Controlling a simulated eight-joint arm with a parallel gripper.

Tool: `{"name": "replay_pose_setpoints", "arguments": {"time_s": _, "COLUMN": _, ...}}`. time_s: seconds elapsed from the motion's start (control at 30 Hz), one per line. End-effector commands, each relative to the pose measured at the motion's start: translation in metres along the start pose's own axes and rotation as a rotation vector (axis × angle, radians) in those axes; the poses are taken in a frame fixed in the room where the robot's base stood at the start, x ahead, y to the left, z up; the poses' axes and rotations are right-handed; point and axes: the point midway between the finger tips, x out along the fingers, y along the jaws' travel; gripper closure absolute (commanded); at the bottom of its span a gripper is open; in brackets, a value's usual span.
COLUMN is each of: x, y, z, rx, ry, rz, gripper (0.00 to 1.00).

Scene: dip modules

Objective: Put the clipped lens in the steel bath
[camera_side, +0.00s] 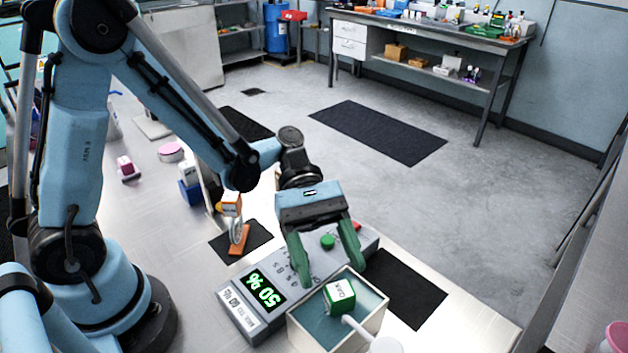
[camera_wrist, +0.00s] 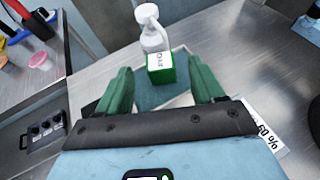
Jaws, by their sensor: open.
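A green block with a white label (camera_side: 341,294), which looks like a clip, sits inside the open box-like bath (camera_side: 301,338). Any lens below it is hidden. In the wrist view the green block (camera_wrist: 160,70) lies between and beyond my green fingers, over the bath's teal inside. My gripper (camera_side: 332,277) is open above the bath, with one finger on each side of the block. I see a gap between block and fingers in the wrist view. I cannot tell whether the block rests on the bath's floor.
A grey control box reading 50 % (camera_side: 264,292) stands beside the bath. A white spouted bottle (camera_wrist: 153,38) stands close behind the block in the wrist view. An orange-labelled piece with a ring (camera_side: 238,235) stands on a dark mat. Another dark mat (camera_side: 400,288) is bare.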

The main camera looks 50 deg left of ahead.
Motion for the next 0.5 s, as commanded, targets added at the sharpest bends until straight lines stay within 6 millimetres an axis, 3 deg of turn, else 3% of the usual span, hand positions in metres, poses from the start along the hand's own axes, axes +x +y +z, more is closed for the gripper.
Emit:
{"name": "replay_pose_setpoints", "arguments": {"time_s": 0.2, "x": -0.038, "y": 0.001, "z": 0.000, "rx": -0.002, "ry": 0.002, "rz": 0.005, "gripper": 0.32}}
{"name": "replay_pose_setpoints", "arguments": {"time_s": 0.5, "x": -0.054, "y": 0.002, "z": 0.001, "rx": 0.042, "ry": 0.059, "rz": 0.035, "gripper": 0.32}}
